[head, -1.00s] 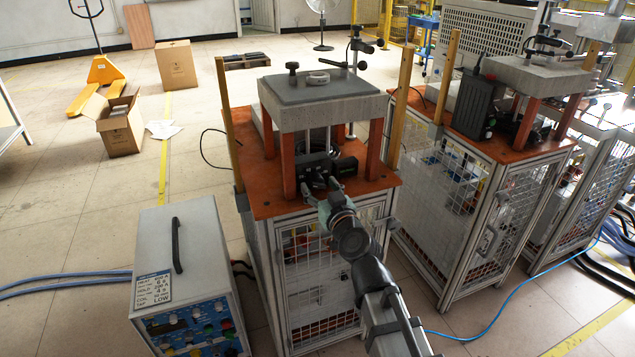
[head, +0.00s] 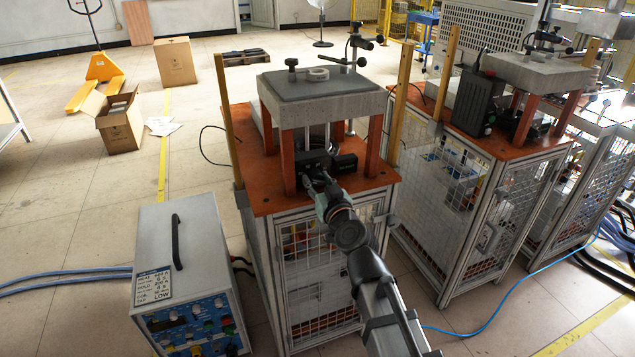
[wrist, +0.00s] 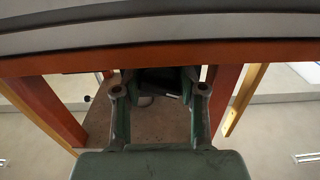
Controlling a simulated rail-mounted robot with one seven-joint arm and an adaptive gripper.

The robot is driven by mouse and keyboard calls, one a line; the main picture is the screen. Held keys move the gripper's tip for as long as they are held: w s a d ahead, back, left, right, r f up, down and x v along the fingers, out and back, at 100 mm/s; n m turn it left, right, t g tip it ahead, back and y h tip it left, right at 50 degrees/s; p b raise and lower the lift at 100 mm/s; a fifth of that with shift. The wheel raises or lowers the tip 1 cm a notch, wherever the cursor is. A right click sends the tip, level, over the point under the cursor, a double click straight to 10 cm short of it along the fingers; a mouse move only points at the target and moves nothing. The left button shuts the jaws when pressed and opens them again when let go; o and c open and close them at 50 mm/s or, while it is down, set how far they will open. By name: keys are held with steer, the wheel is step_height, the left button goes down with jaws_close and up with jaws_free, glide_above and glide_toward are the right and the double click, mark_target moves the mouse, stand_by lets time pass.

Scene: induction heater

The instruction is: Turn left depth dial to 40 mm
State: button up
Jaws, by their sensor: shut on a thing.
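A dark dial assembly (head: 315,164) sits under the grey slab of the middle heater stand, between its red-brown posts. My gripper (head: 321,180) reaches it from the front and is shut on the left depth dial, which its fingers largely hide. In the wrist view, my gripper (wrist: 160,95) has its green fingers on either side of a dark part (wrist: 158,84). The dial's scale and reading cannot be made out in either view.
The grey slab (head: 322,98) hangs over the work spot. Red-brown posts (head: 288,162) and wooden uprights (head: 228,120) flank it. A control box (head: 190,235) stands at front left, and another heater stand (head: 490,150) at right.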

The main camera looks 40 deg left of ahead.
steer(key=shift+a+r+m+b, duration=0.1)
steer(key=shift+m+b, duration=0.2)
steer(key=shift+m, duration=2.5)
steer(key=o, duration=1.1)
